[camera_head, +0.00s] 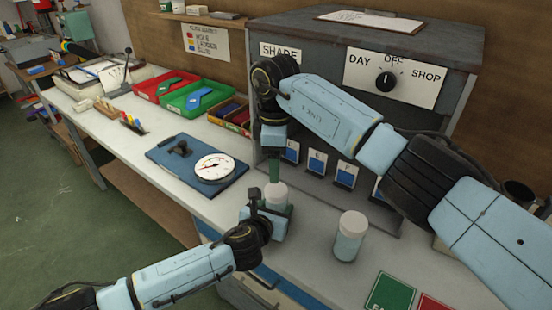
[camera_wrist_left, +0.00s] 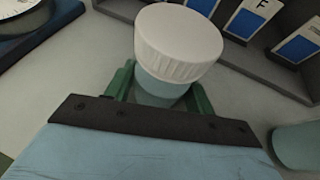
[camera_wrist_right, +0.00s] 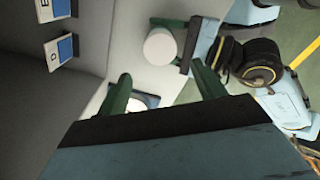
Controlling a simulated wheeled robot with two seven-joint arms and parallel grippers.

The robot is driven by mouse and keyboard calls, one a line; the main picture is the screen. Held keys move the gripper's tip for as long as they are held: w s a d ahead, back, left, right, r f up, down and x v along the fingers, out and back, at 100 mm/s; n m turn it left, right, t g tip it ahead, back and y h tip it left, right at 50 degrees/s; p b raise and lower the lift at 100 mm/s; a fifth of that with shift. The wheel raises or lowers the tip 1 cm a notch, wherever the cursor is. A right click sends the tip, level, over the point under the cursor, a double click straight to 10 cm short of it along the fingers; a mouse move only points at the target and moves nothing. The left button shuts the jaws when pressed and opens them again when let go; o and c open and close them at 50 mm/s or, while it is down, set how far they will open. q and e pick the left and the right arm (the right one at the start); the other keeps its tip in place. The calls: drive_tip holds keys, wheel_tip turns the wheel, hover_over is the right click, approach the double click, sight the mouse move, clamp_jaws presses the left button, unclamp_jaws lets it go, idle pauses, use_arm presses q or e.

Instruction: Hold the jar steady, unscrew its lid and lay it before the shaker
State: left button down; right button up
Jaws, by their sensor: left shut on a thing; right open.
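A pale blue jar with a white lid (camera_head: 276,190) stands upright on the bench. My left gripper (camera_head: 272,213) is shut around the jar body below the lid. In the left wrist view the ribbed white lid (camera_wrist_left: 178,42) sits on the jar, between the green fingers (camera_wrist_left: 160,92). I cannot tell which thing is the shaker.
A second white-capped jar (camera_head: 350,235) stands to the right. A grey cabinet (camera_head: 350,60) with a dial is behind. A blue board with a round gauge (camera_head: 214,168) lies left. Green (camera_head: 390,292) and red cards lie front right. Bench between the jars is clear.

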sight(276, 189)
drive_tip(key=m, duration=0.6)
drive_tip(key=shift+d, duration=0.1)
drive_tip(key=shift+f+m, duration=0.15)
drive_tip(key=shift+m, duration=0.25)
drive_tip(key=shift+f, duration=3.9)
